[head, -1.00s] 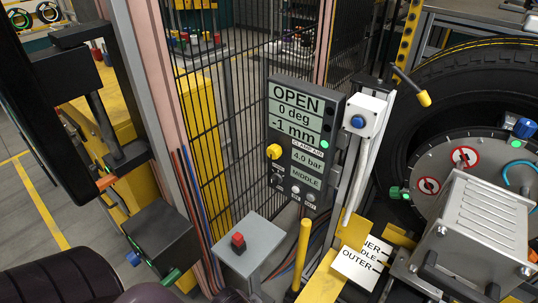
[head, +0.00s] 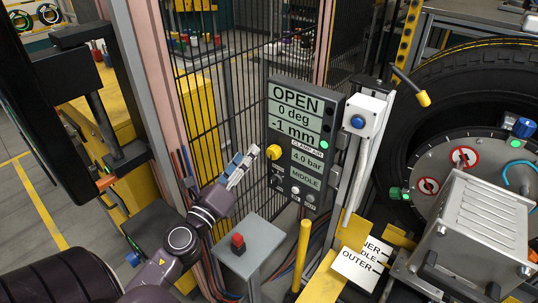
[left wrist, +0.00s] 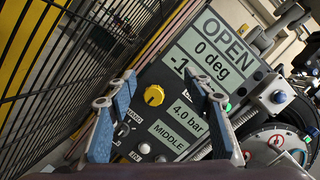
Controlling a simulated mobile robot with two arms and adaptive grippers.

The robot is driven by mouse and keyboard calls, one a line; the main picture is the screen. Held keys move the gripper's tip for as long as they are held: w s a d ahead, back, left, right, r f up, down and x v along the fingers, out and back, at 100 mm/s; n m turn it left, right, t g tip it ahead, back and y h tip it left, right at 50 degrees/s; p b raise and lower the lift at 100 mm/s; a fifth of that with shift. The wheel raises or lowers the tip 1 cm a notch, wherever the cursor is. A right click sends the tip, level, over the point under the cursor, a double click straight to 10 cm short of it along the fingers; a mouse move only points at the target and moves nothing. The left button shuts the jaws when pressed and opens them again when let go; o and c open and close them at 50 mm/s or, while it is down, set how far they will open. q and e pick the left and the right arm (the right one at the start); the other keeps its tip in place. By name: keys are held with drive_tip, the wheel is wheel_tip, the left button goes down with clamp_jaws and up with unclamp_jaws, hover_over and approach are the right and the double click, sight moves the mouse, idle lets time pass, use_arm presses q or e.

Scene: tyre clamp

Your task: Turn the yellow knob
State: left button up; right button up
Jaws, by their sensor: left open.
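The yellow knob (head: 274,152) sits on the left side of a dark control panel (head: 281,178), beside the CLAMP AIR display. It also shows in the left wrist view (left wrist: 154,95), between my two fingers but farther off. My left gripper (head: 252,156) is in front of the panel, just left of the knob in the head view. In the left wrist view the left gripper (left wrist: 163,90) is open and its fingers are apart, with nothing between them. The panel reads OPEN, 0 deg, -1 mm, 4.0 bar and MIDDLE. My right gripper is not in view.
A white box with a blue button (head: 358,122) is right of the panel. A black mesh fence (head: 215,110) is behind. A large tyre (head: 465,85) is at right.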

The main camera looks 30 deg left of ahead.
sight(271, 153)
use_arm(q)
drive_tip(key=w+f+m+h, duration=0.1)
drive_tip(key=w+m, duration=0.1)
drive_tip(key=m, duration=0.1)
drive_tip(key=w+d+f+m+g+h+p, duration=0.1)
drive_tip(key=w+m+h, duration=0.1)
drive_tip(key=w, duration=0.1)
drive_tip(key=w+d+f+m+h, duration=0.1)
drive_tip(key=w+f+m, duration=0.1)
drive_tip(key=w+m, duration=0.1)
drive_tip(key=shift+m+g, duration=0.3)
drive_tip(key=shift+w+p, duration=0.3)
drive_tip(key=shift+w, duration=0.25)
drive_tip(key=shift+c, duration=0.3)
drive_tip(key=c, duration=1.1)
